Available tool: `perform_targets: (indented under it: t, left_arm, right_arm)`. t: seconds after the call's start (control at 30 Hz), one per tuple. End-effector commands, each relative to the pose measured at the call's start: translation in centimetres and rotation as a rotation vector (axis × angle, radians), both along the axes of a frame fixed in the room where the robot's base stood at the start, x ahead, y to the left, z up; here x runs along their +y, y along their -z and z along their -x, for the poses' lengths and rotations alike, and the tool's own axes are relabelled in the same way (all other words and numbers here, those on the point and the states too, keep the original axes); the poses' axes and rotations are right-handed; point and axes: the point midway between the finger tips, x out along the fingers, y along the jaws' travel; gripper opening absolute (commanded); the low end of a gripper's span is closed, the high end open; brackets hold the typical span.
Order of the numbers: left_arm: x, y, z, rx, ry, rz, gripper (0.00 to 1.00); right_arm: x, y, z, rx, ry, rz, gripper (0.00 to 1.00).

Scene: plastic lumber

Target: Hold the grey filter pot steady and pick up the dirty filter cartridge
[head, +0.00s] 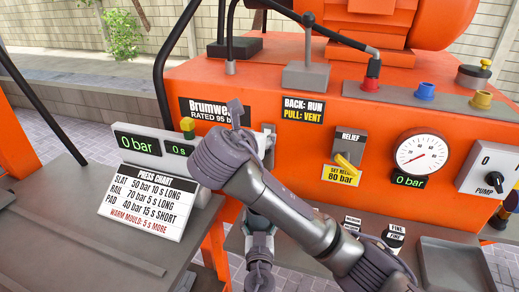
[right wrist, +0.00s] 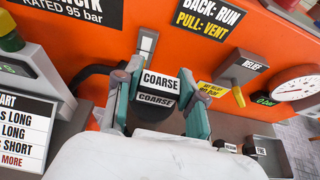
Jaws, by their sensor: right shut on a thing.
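In the right wrist view my right gripper (right wrist: 160,88) is shut on a dark piece with two COARSE labels (right wrist: 158,101), one above the other. I cannot tell whether this piece is the dirty filter cartridge. In the head view my right wrist hides the right gripper's fingers and the piece. A grey gripper with teal parts, which looks like my left one (head: 258,238), shows at the bottom centre of the head view, under my right arm. Its fingertips are hidden, so its opening cannot be told. I cannot make out the grey filter pot clearly.
The orange press body (head: 310,125) stands close behind. A yellow relief lever (head: 346,161) and a round gauge (head: 422,152) are on its right. A press chart (head: 148,200) stands at left. Small FINE-labelled pieces (head: 394,237) sit near a grey tray (head: 455,268) at lower right.

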Motion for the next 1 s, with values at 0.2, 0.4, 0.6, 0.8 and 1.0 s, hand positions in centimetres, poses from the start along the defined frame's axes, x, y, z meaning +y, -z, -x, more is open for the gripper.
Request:
perform_targets:
  t: [0.2,0.4,0.6,0.8,1.0]
  left_arm:
    - [0.0,0.0,0.0,0.001,0.000,-0.001,0.25]
    - [0.0,0.0,0.0,0.001,0.000,0.000,0.99]
    - [0.0,0.0,0.0,0.000,0.000,0.000,0.99]
    - [0.0,0.0,0.4,0.000,0.000,0.000,0.99]
    - [0.0,0.2,3.4,0.004,0.001,0.003,0.99]
  right_arm:
    - [0.0,-0.1,0.0,-0.001,0.000,0.000,0.00]
    - [0.0,-0.1,0.0,-0.001,0.000,-0.001,0.00]
    - [0.0,-0.1,0.0,-0.001,0.000,-0.001,0.00]
    - [0.0,0.0,0.0,-0.001,0.000,-0.001,0.00]
    - [0.0,0.0,0.0,-0.001,0.000,-0.001,0.00]
